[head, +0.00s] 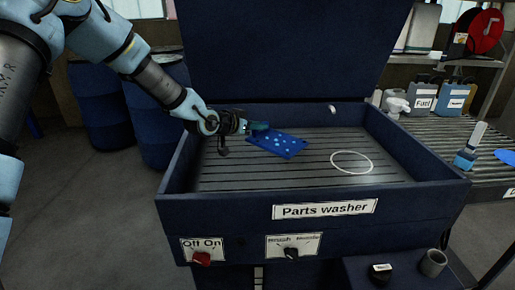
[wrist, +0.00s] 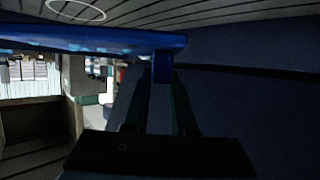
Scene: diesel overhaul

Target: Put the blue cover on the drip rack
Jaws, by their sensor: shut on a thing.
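The blue cover (head: 277,144) is a flat plate with lighter spots on its face, inside the parts washer, over its slatted floor. My gripper (head: 259,127) is shut on its far left edge. In the wrist view the blue cover (wrist: 80,39) runs edge-on across the upper left, and my gripper (wrist: 162,75) pinches a blue part at its right end. The cover looks held above the slats, but I cannot tell how high. The ribbed rack (head: 440,119) right of the washer looks like the drip rack; its label is cut off at the picture's edge.
The parts washer (head: 320,228) has raised walls and an upright lid (head: 285,45) behind. A white ring (head: 352,162) marks its floor. A brush (head: 468,150) and a blue item (head: 506,157) occupy the rack's right side; bottles (head: 424,101) stand at its back.

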